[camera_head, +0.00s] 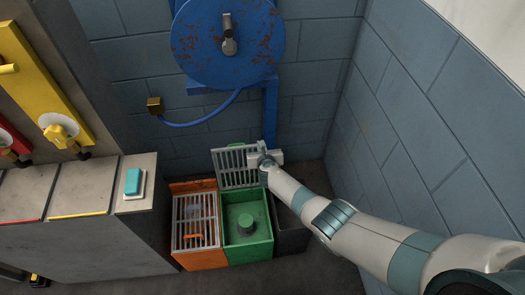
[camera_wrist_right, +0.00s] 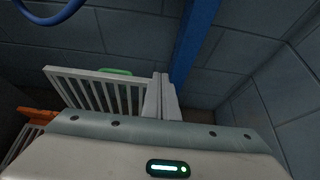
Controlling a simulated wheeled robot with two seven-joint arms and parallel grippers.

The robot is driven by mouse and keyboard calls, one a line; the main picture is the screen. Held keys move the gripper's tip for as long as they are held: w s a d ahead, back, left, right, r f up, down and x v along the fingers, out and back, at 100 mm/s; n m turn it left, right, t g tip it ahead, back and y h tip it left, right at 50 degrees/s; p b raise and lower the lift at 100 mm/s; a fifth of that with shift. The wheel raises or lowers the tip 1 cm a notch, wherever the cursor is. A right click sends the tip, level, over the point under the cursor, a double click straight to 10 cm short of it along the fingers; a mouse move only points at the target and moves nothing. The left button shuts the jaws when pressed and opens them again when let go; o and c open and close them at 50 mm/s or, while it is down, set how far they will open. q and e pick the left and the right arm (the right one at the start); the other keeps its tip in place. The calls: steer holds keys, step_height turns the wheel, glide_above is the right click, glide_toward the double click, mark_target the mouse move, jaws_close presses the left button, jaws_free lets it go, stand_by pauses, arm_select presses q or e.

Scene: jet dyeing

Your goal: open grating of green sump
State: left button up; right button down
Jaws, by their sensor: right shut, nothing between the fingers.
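The green sump (camera_head: 258,250) is an open-topped green box on the floor, with a round green fitting (camera_head: 246,223) inside. Its grey barred grating (camera_head: 232,168) stands raised at the back edge, so the inside of the box is exposed. The grating also shows in the right wrist view (camera_wrist_right: 95,88), with a green bar (camera_wrist_right: 115,72) at its top. My right gripper (camera_head: 262,157) is at the grating's upper right side; in the right wrist view its fingers (camera_wrist_right: 160,97) are together beside the grating. Whether they touch it is unclear. My left gripper is out of view.
An orange sump (camera_head: 200,260) with its grating (camera_head: 190,222) lying flat stands to the left. A dark box (camera_head: 291,238) is at the right, partly under my arm. A blue reel (camera_head: 225,45) hangs above. A grey counter (camera_head: 90,235) bounds the left; a wall bounds the right.

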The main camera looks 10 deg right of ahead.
steer(key=p+v, duration=0.8)
steer(key=v, duration=0.9)
steer(key=shift+s, duration=0.15)
steer(key=s+d+f+m+g+b, duration=0.2)
steer(key=s+d+f+m+g, duration=0.15)
steer(key=s+f+m, duration=0.65)
steer(key=s+d+f+m+g+b, duration=0.25)
steer(key=s+d+f+m, duration=0.25)
steer(key=s+f, duration=0.95)
steer(key=s+d+f+m+g+b, duration=0.1)
steer(key=s+f+m, duration=0.4)
steer(key=s, duration=0.5)
steer(key=s+d+f+m+g+b, duration=0.1)
steer(key=s+d+f+m+g, duration=0.1)
steer(key=s+f+m, duration=0.4)
steer(key=s+d+f+m+g+b, duration=0.1)
steer(key=s+f+m, duration=0.4)
steer(key=s, duration=1)
steer(key=d+m+g, duration=0.1)
steer(key=d+m, duration=0.1)
steer(key=shift+d+f+m+b, duration=0.3)
steer(key=shift+d+b, duration=0.05)
